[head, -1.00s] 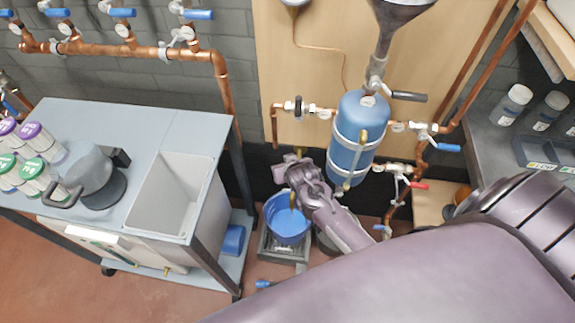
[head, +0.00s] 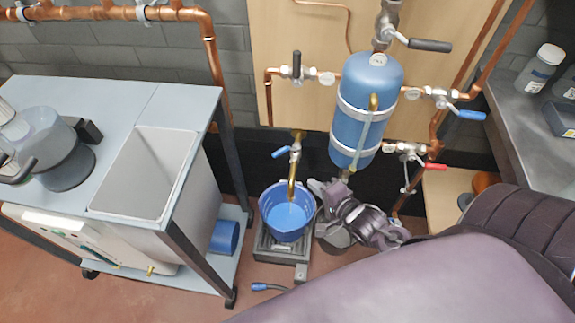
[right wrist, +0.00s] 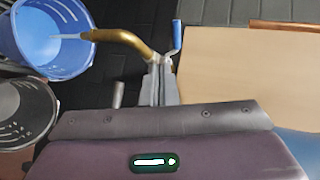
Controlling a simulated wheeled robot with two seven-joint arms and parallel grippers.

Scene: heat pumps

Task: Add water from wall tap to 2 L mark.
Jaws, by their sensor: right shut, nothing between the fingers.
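A blue bucket (head: 270,203) stands upright under the brass wall tap (head: 292,182) in the head view, with a lighter blue surface inside. The tap's blue lever (head: 280,152) points left there. In the right wrist view, a thin pale stream runs from the tap's spout (right wrist: 115,37) into the bucket (right wrist: 75,65); the lever (right wrist: 177,37) shows beyond the fingertips. My right gripper (head: 317,186) is shut and empty, beside the bucket's right rim and apart from the lever; its fingers show in the wrist view (right wrist: 158,88). I cannot read the volume marks. My left gripper is out of view.
The bucket stands on a grey grated stand (head: 268,245). A second, dark bucket (right wrist: 25,105) is beside it. A blue tank (head: 347,115) with pipes and valves hangs to the right. A trolley with a white basin (head: 130,205) stands left.

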